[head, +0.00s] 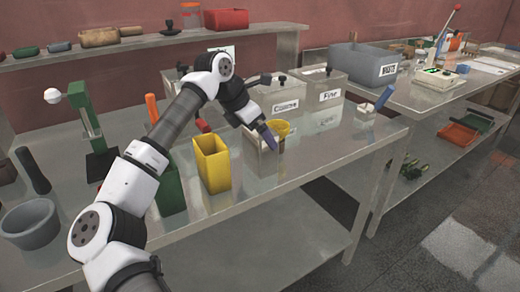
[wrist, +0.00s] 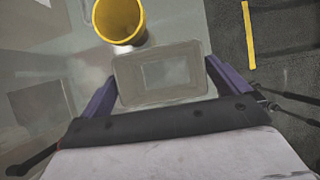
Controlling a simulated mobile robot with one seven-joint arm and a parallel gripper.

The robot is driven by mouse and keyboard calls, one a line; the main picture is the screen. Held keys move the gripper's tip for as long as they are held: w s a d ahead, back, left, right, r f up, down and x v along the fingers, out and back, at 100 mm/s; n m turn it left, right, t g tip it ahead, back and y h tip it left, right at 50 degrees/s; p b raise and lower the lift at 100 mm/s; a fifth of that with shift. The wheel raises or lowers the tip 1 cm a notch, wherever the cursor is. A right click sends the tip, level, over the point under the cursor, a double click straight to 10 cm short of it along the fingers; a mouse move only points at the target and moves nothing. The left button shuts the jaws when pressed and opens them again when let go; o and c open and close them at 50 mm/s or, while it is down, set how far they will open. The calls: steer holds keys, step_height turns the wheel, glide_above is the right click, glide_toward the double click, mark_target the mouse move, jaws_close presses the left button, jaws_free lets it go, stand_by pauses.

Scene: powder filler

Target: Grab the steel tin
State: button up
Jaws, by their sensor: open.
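A small grey rectangular steel tin (wrist: 163,76), open at the top, lies between my gripper's two purple fingers in the wrist view. My gripper (wrist: 158,80) is open, with one finger on each side of the tin. The right finger looks very close to the tin's wall; I cannot tell whether it touches.
A yellow round cup (wrist: 118,20) stands just beyond the tin. A yellow rectangular container (head: 212,164) stands left of my gripper. Labelled bins, Coarse (head: 284,100) and Fine (head: 325,92), stand behind.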

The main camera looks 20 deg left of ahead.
steer(key=shift+x, duration=0.95)
steer(key=shift+c, duration=0.3)
steer(key=c, duration=1)
steer(key=shift+o, duration=0.2)
steer(key=shift+r, duration=0.1)
